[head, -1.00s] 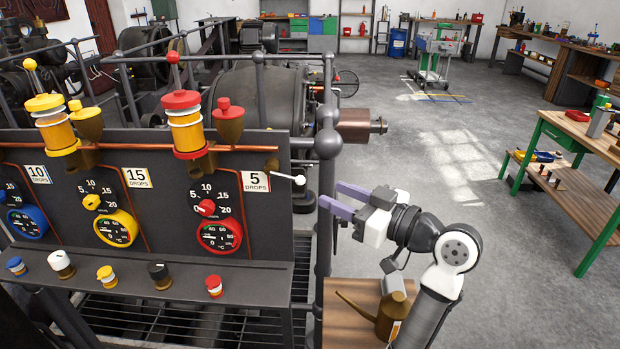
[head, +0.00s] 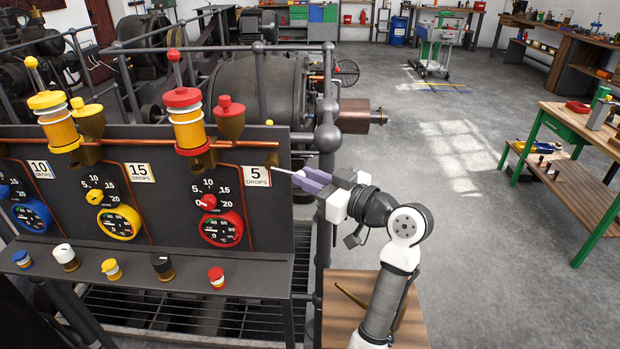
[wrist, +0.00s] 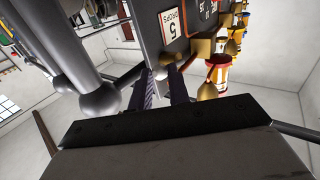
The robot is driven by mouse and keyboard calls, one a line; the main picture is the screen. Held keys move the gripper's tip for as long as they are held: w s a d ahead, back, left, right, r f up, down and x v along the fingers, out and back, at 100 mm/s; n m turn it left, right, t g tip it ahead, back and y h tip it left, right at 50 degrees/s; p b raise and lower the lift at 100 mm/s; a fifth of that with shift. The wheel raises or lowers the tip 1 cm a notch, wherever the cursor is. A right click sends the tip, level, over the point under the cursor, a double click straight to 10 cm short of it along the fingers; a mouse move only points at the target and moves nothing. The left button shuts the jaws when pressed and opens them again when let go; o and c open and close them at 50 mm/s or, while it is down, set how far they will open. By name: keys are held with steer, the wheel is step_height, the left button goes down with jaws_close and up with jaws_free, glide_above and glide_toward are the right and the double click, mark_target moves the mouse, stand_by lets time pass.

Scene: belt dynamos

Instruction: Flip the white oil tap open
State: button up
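The white oil tap is a thin lever with a pale round knob. It sticks out to the right from a brass block (head: 272,160) at the panel's right end, beside the "5 DROPS" label (head: 257,176). My gripper (head: 304,179) has its purple fingertips at the lever's outer end, which they largely hide in the head view. In the wrist view, the two fingers (wrist: 161,84) stand a little apart, one on each side of the pale knob (wrist: 161,73). I cannot tell whether they press on it. The lever still points right and slightly down.
A dark railing post with a round joint (head: 327,138) stands close behind my gripper; its grey ball (wrist: 99,101) is also near the fingers in the wrist view. Red and yellow oilers and dials line the panel (head: 170,215). A wooden stand (head: 345,290) is below my arm.

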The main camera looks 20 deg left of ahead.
jaws_close()
step_height(320, 180, up, 2)
steer(key=n+h+p, duration=0.1)
steer(key=h+p, duration=0.1)
steer(key=shift+r+n+g+h, duration=0.1)
steer(key=shift+n+g+h, duration=0.2)
steer(key=o, duration=0.6)
jaws_free()
steer(key=shift+d, duration=0.15)
steer(key=b+v, duration=0.3)
steer(key=v, duration=1)
steer(key=shift+s+d, duration=0.15)
steer(key=shift+d, duration=0.15)
